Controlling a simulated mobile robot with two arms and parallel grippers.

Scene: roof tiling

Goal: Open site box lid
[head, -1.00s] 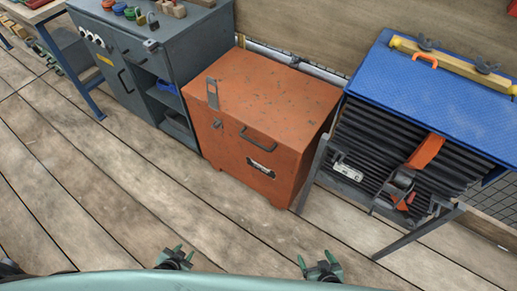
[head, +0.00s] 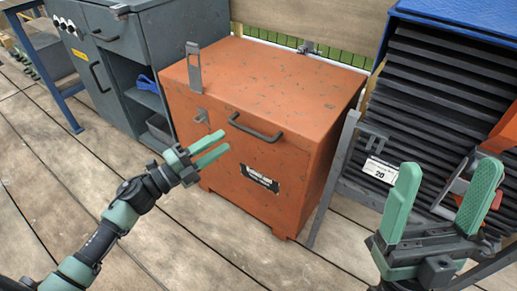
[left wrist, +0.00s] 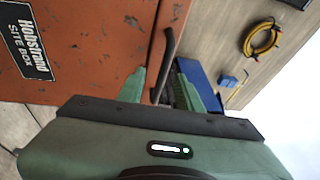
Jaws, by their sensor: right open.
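The orange site box (head: 268,165) stands on the plank floor with its lid (head: 270,80) down. A grey hasp plate (head: 194,68) stands up at the lid's front left, above a small catch (head: 202,115) on the box. A dark bar handle (head: 255,127) is at the front upper edge. My left gripper (head: 218,148) is open and empty, in front of the box and left of the handle. In the left wrist view the handle (left wrist: 166,52) shows between the spread green fingers (left wrist: 160,88), apparently beyond their tips. My right gripper (head: 438,200) is open and empty at the right.
A grey cabinet (head: 105,75) with open shelves stands left of the box. A rack of dark tiles (head: 440,90) under a blue top (head: 470,18) stands close on the right, its grey leg (head: 333,180) beside the box. The plank floor (head: 230,240) in front is clear.

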